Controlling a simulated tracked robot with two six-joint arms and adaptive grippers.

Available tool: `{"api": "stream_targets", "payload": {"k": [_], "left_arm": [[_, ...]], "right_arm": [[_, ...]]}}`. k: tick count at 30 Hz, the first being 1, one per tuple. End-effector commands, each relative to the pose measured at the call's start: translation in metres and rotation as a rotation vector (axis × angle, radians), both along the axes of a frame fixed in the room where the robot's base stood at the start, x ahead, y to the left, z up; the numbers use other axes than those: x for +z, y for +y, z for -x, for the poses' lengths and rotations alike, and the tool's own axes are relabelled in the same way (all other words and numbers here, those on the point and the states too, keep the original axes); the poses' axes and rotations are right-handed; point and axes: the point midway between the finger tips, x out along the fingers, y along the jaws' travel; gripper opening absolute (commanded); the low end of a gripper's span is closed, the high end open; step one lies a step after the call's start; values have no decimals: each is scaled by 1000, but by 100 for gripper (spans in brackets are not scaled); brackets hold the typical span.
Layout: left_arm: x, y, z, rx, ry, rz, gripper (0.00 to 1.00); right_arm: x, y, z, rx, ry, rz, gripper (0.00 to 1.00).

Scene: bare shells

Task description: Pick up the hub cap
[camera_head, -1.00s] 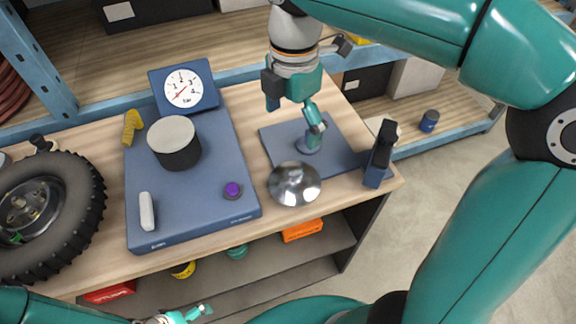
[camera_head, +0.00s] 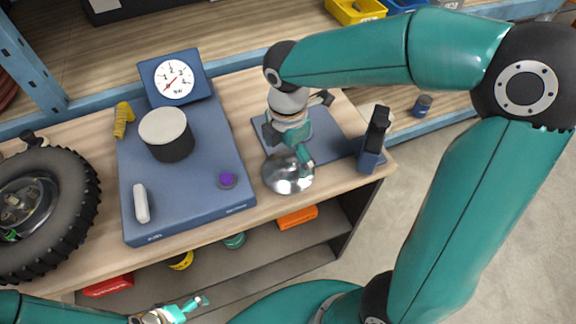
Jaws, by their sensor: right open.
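The hub cap (camera_head: 283,181) is a shiny metal dome lying near the bench's front edge, just in front of a dark blue mat. My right gripper (camera_head: 306,160) is open and over the far side of the hub cap, its fingers overlapping the dome in the head view. I cannot tell whether they touch it. My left gripper (camera_head: 188,308) is low at the bottom edge, in front of the bench and away from the hub cap; its jaw opening is unclear.
Shelves lie below.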

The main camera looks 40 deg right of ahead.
Motion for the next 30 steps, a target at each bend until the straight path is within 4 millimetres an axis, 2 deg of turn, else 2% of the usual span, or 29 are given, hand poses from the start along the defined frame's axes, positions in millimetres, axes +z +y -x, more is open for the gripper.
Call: {"api": "stream_targets", "payload": {"k": [3, 6, 14, 27, 30], "left_arm": [[3, 0, 0, 0, 0, 0, 100], [4, 0, 0, 0, 0, 0, 100], [4, 0, 0, 0, 0, 0, 100], [3, 0, 0, 0, 0, 0, 100], [3, 0, 0, 0, 0, 0, 100]], "right_arm": [[-17, -2, 0, -2, 4, -1, 100], [-26, -2, 0, -1, 2, -1, 100], [-28, -2, 0, -2, 0, -1, 100], [-28, -2, 0, -1, 1, -1, 27], [-29, -1, 1, 0, 3, -1, 18]]}}
